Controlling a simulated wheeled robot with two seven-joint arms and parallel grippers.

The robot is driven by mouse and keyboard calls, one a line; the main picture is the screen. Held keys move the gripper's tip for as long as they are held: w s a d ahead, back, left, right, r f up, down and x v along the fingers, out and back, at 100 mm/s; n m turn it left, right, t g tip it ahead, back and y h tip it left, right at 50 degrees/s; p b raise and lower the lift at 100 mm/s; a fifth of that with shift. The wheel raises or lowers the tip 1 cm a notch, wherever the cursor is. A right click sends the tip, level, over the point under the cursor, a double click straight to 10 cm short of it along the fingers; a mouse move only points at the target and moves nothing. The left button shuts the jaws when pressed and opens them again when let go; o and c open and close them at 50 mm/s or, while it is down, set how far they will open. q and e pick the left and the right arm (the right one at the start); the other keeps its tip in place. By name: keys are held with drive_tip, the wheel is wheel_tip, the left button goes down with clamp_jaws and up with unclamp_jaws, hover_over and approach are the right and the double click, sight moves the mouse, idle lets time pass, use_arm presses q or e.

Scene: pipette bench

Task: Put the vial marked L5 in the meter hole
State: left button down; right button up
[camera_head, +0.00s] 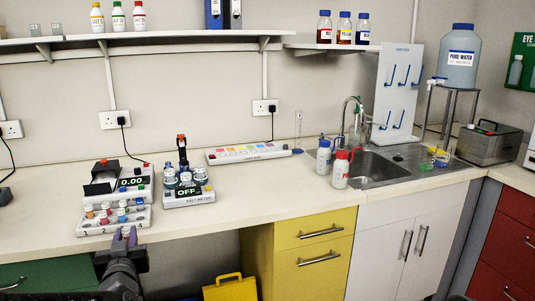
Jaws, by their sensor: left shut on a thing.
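A white vial rack (85,231) stands at the left front of the bench and holds several small vials with coloured caps. Marks on the vials are too small to read, so I cannot tell which one is L5. Behind the rack is a meter (132,182) showing 0.00, with a black part on its left; its hole is not clear to see. My left gripper (125,233) is at the rack's front edge, fingers pointing away from me. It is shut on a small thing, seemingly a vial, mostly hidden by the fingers. My right gripper is out of view.
A salt water unit (188,199) reading OFF, with several jars, stands right of the meter. A long white strip with coloured patches (247,152) lies behind. White bottles (341,170) stand by the sink (385,168). The bench front in the middle is clear.

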use_arm(q)
drive_tip(key=s+d+f+m+h+p, duration=0.2)
drive_tip(key=d+f, duration=0.3)
drive_tip(key=d, duration=0.3)
drive_tip(key=s+d+f+m+t+h+p, duration=0.1)
drive_tip(key=s+d+f+m+h+p, duration=0.1)
drive_tip(key=d+f+h, duration=0.2)
drive_tip(key=d+f, duration=0.2)
drive_tip(key=d, duration=0.2)
drive_tip(key=shift+d, duration=0.35)
